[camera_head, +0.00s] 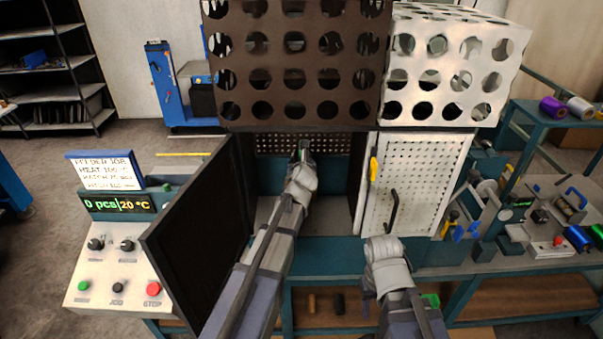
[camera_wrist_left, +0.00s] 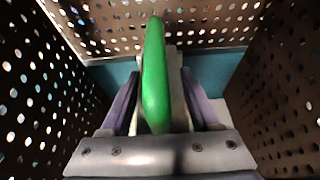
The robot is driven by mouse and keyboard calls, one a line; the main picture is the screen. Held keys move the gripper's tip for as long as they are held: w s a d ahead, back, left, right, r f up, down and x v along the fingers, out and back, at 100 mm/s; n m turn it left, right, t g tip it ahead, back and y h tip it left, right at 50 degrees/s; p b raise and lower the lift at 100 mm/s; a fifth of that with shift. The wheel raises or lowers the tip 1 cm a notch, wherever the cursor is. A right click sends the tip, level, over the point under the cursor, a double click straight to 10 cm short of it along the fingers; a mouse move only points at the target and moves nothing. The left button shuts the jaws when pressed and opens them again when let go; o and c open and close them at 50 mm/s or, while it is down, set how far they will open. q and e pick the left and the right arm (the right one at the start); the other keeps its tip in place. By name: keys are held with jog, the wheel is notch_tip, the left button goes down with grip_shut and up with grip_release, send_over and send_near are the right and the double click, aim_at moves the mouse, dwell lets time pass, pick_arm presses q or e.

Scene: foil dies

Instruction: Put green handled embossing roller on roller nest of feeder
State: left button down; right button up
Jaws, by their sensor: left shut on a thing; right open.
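My left gripper (camera_head: 303,152) reaches through the open front of the feeder's cabinet (camera_head: 262,135), near its perforated back wall. In the left wrist view, my left gripper (camera_wrist_left: 160,100) is shut on the green handled embossing roller (camera_wrist_left: 155,75). The green handle stands long and narrow between the fingers, with a pale grey part beside it. The roller nest cannot be made out; the arm hides part of the cabinet floor. My right gripper (camera_head: 370,293) is open, low in front of the cabinet, its fingertips mostly hidden.
The dark door (camera_head: 195,205) stands open on the left, close to my left arm. A white perforated door (camera_head: 422,180) with a black handle is on the right. A control panel (camera_head: 118,265) stands at left. Several spools and tools crowd the right bench (camera_head: 480,262).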

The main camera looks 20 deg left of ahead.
pick_arm(q)
notch_tip(320, 180, down, 12)
jog(key=b, duration=1)
jog(key=shift+r+b, duration=0.15)
jog(key=shift+b, duration=0.25)
notch_tip(320, 180, down, 5)
jog(key=b, duration=0.4)
jog(key=shift+r+b, duration=0.2)
jog(key=shift+b, duration=0.1)
jog(key=shift+r, duration=0.1)
jog(key=shift+c, duration=0.6)
grip_release()
